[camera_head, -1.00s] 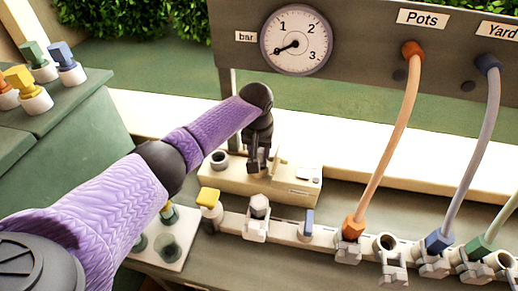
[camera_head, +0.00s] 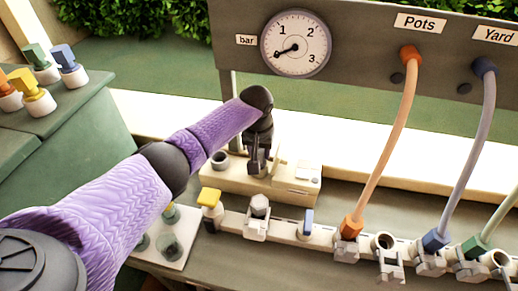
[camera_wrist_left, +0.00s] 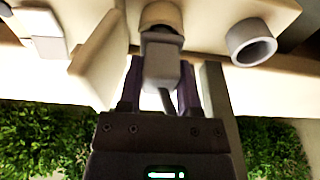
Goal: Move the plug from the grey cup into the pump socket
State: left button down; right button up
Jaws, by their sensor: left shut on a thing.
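A grey plug (camera_wrist_left: 160,65) is between the fingers of my left gripper (camera_wrist_left: 160,95) in the left wrist view, and the gripper is shut on it. The plug's end meets a round tan collar (camera_wrist_left: 160,14) on the cream pump box; I cannot tell how deep it sits. In the head view my left gripper (camera_head: 257,165) points down at the middle of the pump box (camera_head: 232,183) and hides the plug. A grey ring-shaped cup (camera_head: 219,161) stands empty on the box's left end; it also shows in the wrist view (camera_wrist_left: 250,42). My right gripper is out of view.
A cream upright plate (camera_head: 279,166) stands close right of the gripper. In front runs a rail (camera_head: 281,232) with several plugs and hoses. A pressure gauge (camera_head: 296,43) hangs behind. Coloured plugs (camera_head: 38,94) stand on the green box at left.

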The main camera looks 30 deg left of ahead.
pick_arm(q)
jog(key=shift+f+b, duration=0.3)
jog(key=shift+f, duration=0.25)
dwell(0.4)
jog(key=c, duration=0.6)
grip_release()
jog(key=shift+r, duration=0.1)
jog(key=r+p, duration=0.3)
jog(key=p, duration=0.1)
jog(key=s+r+p, duration=0.1)
jog(key=r+p, duration=0.3)
jog(key=p, duration=0.1)
jog(key=r+p, duration=0.3)
jog(key=p, duration=0.2)
jog(key=shift+s+d+r, duration=0.25)
jog(key=shift+s+r, duration=0.1)
